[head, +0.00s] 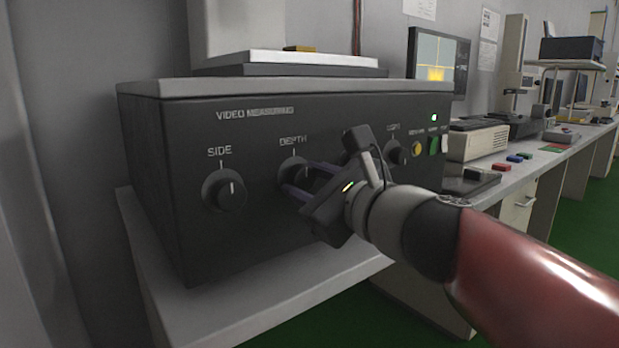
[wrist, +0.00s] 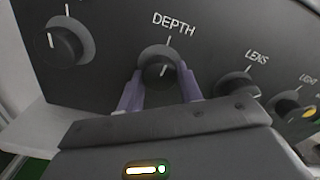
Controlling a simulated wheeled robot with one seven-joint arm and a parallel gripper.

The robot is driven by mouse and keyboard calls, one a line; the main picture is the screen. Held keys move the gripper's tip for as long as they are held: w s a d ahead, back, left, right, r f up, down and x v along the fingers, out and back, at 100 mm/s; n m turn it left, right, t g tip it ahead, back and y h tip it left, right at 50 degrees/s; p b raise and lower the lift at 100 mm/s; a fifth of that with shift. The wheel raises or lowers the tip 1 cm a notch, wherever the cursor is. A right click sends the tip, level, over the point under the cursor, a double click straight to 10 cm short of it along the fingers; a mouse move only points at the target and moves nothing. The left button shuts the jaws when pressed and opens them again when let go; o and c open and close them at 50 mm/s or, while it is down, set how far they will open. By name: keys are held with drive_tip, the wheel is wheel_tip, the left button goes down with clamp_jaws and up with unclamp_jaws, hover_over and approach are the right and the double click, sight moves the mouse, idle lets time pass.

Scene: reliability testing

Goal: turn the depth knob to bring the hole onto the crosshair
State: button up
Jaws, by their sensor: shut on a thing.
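The depth knob (head: 295,173) is a round black dial under the DEPTH label on the dark front panel. In the wrist view the depth knob (wrist: 159,68) sits between the two purple fingers of my gripper (wrist: 161,88), its white pointer line near upright with a slight tilt. My gripper (head: 293,190) is shut on this knob, straight in front of the panel. The screen (head: 437,62) stands behind the box and shows a yellow picture with thin lines. The hole and the crosshair are too small to tell apart there.
The side knob (head: 224,191) is to the left. The lens knob (wrist: 236,87) and a yellow button (head: 417,149) are to the right. A small brass-coloured block (head: 299,48) lies on the stage on top. The bench (head: 153,262) has bare room below the panel.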

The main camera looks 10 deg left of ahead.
drive_tip(key=m+p, duration=0.2)
drive_tip(key=m, duration=0.3)
drive_tip(key=shift+m, duration=0.3)
drive_tip(key=m+p, duration=0.2)
drive_tip(key=m, duration=0.3)
drive_tip(key=shift+s+a, duration=0.1)
drive_tip(key=m+p, duration=0.3)
drive_tip(key=m, duration=0.2)
drive_tip(key=shift+m, duration=0.4)
drive_tip(key=shift+m+p, duration=1.4)
drive_tip(key=shift+m, duration=0.8)
drive_tip(key=o, duration=1)
drive_tip(key=shift+s, duration=0.1)
drive_tip(key=p+v, duration=0.1)
drive_tip(key=v, duration=0.6)
drive_tip(key=shift+s+d, duration=0.25)
